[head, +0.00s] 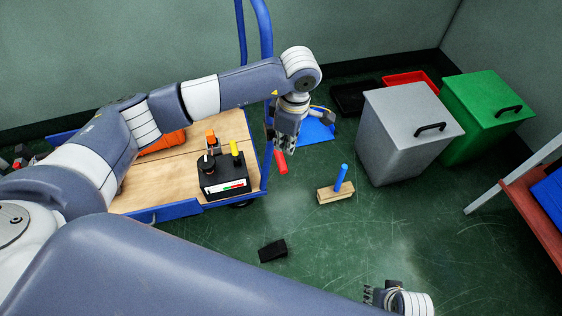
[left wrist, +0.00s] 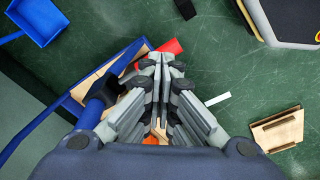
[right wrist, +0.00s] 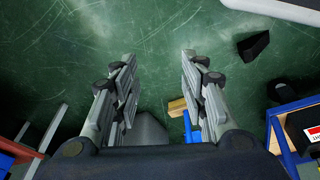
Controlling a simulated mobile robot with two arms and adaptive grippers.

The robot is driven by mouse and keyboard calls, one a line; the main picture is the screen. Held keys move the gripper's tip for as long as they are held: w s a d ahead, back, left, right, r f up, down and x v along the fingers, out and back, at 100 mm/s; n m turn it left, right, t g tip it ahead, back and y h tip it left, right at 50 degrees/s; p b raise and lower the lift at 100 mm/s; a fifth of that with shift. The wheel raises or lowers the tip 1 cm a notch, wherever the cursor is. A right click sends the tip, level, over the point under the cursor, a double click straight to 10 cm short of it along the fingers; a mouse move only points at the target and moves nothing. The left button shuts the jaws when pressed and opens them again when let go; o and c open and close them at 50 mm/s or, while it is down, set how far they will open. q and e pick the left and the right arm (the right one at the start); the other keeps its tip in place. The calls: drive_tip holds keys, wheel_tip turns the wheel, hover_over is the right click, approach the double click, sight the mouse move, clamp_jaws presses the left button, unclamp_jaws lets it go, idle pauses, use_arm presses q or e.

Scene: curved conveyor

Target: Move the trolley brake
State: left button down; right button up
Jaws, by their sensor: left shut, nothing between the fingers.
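The trolley is a flat wooden deck (head: 235,128) with a blue frame (head: 178,211) and a blue handle at the back. A red lever (head: 281,162), which looks like its brake, sticks out at the trolley's right side. It also shows as a red bar (left wrist: 168,48) in the left wrist view. My left gripper (head: 284,152) points down at the lever; its fingers (left wrist: 176,64) are shut with nothing between them. The fingertips overlap the lever in view; I cannot tell whether they touch. My right gripper (right wrist: 157,58) is open and empty, low at the head view's bottom right (head: 369,296).
A black box with coloured knobs (head: 224,182) and an orange item (head: 160,143) sit on the deck. A wooden block with a blue peg (head: 335,194) and a black wedge (head: 272,251) lie on the floor. Grey (head: 405,140) and green (head: 488,110) bins stand right.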

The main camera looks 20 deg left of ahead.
sight(284, 161)
use_arm(q)
drive_tip(key=f+b, duration=0.3)
drive_tip(key=f, duration=0.2)
drive_tip(key=shift+a, duration=0.2)
drive_tip(key=shift+f, duration=0.25)
use_arm(e)
drive_tip(key=w+v, duration=0.2)
drive_tip(key=v, duration=0.9)
drive_tip(key=shift+r+t, duration=0.3)
drive_tip(key=shift+r, duration=0.35)
drive_tip(key=shift+w+d, duration=0.1)
drive_tip(key=shift+w, duration=0.05)
use_arm(q)
wheel_tip(284, 161, down, 3)
drive_tip(key=shift+r+b, duration=0.1)
drive_tip(key=shift+b, duration=1.15)
drive_tip(key=shift+r+p, duration=0.3)
drive_tip(key=shift+d+r, duration=0.1)
drive_tip(key=d, duration=0.1)
drive_tip(key=d+r, duration=0.1)
drive_tip(key=shift+d, duration=0.35)
use_arm(e)
drive_tip(key=shift+s+r, duration=0.3)
